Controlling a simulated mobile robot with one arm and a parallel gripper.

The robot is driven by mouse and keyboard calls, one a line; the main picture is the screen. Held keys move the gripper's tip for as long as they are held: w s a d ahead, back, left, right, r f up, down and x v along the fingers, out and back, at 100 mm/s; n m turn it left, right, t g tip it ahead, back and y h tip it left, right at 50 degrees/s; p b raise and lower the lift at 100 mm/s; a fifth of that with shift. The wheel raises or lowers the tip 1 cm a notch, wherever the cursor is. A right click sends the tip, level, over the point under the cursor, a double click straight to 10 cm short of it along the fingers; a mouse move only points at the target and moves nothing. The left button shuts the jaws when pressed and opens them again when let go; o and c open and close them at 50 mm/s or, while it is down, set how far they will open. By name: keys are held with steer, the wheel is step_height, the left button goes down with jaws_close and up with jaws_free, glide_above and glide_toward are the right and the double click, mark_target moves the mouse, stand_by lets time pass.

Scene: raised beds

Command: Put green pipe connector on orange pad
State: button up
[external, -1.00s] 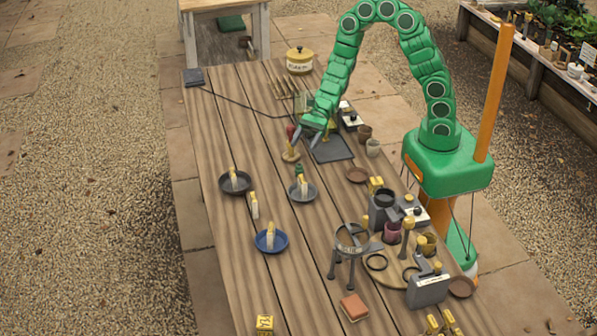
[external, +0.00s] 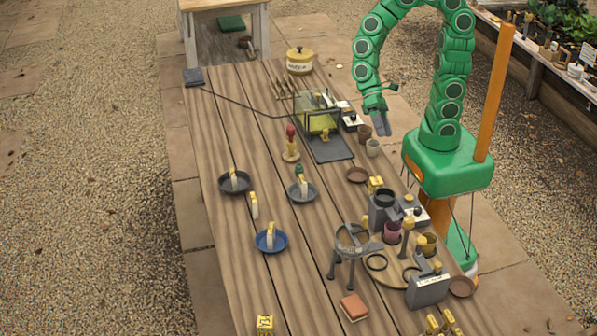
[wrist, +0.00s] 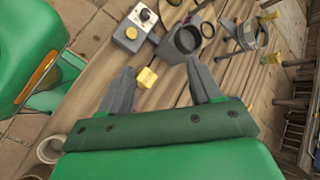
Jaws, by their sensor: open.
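A small dark green piece (external: 299,171), which looks like the green pipe connector, stands at the back edge of a grey-blue dish (external: 303,194) in the external view. I cannot tell whether it is in the dish or behind it. The orange pad (external: 354,306) is a small flat orange-red block near the front of the table. My gripper (external: 381,122) hangs above the right side of the table, far from both. In the wrist view my gripper (wrist: 162,88) is open, its grey fingers apart with nothing held. The connector and pad cannot be made out there.
A yellow block (wrist: 147,77) lies beyond my fingers on the table. A dark pot (external: 384,198), a tripod stand (external: 352,240) and several small items crowd the right side. A blue dish (external: 271,241) and dark dish (external: 234,183) stand left. The left front planks are mostly clear.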

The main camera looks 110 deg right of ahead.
steer(key=s+d+r+n+g+h, duration=0.1)
steer(key=s+d+n+h, duration=0.2)
steer(key=s, duration=0.5)
steer(key=shift+d+n+h, duration=0.2)
steer(key=shift+n+h, duration=0.3)
steer(key=shift+n, duration=0.2)
steer(key=s+d+r+n+h, duration=0.1)
steer(key=s+d, duration=0.1)
steer(key=d, duration=0.1)
steer(key=s+d+r+n+h, duration=0.1)
steer(key=s+d+h, duration=0.1)
steer(key=d, duration=0.1)
steer(key=s+d+r+n+h, duration=0.1)
steer(key=s+d+h, duration=0.1)
steer(key=d, duration=0.1)
steer(key=shift+s, duration=0.25)
steer(key=shift+w+n, duration=0.1)
steer(key=shift+n, duration=0.2)
